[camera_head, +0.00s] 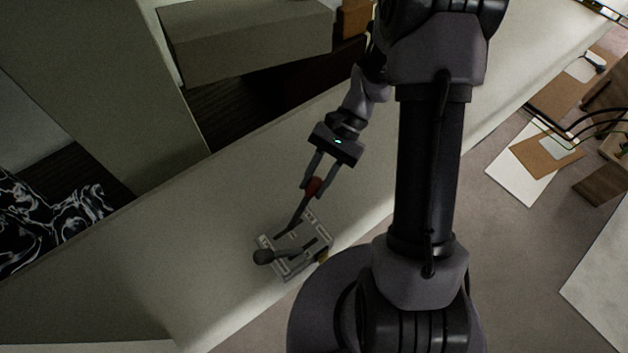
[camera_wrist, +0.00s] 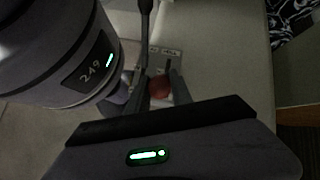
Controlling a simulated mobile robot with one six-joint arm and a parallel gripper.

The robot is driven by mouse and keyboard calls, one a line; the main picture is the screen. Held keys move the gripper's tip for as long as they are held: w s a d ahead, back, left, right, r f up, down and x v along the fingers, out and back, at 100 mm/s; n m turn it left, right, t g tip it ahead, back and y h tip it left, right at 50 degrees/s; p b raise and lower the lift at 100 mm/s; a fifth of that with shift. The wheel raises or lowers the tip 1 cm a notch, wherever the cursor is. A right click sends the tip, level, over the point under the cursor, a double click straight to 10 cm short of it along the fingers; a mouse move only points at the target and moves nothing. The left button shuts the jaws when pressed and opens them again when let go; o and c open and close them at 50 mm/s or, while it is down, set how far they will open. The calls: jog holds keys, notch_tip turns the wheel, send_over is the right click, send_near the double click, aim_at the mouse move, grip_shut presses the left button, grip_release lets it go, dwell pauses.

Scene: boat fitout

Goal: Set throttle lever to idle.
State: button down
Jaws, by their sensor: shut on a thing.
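The throttle unit is a grey plate (camera_head: 284,267) with slots and pale markings, on the light counter. A lever with a red knob (camera_head: 314,187) rises from it and leans toward the upper right in the head view. A second lever with a black knob (camera_head: 263,257) leans to the lower left. My gripper (camera_head: 312,186) is shut on the red knob, with a finger on each side. In the wrist view the red knob (camera_wrist: 159,88) sits between the fingertips (camera_wrist: 158,84), and part of the plate (camera_wrist: 166,55) shows behind. The markings are too small to read.
The light counter (camera_head: 190,240) runs diagonally and is clear around the unit. A grey box-like block (camera_head: 245,45) stands beyond it. Brown and white panels (camera_head: 540,155) lie on the floor at right. A black-and-white patterned surface (camera_head: 50,225) is at far left.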

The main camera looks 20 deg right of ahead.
jog(key=c, duration=1.3)
grip_release()
jog(key=shift+d+f, duration=0.2)
jog(key=shift+d, duration=0.05)
jog(key=shift+o, duration=0.8)
jog(key=shift+d, duration=0.1)
jog(key=shift+r, duration=0.1)
jog(key=shift+w+d+r, duration=0.1)
jog(key=shift+w+r, duration=0.05)
jog(key=shift+r, duration=0.15)
jog(key=p+v, duration=0.5)
jog(key=v, duration=1.1)
jog(key=shift+d+r+p, duration=0.2)
jog(key=shift+r+p, duration=0.05)
jog(key=shift+p, duration=0.1)
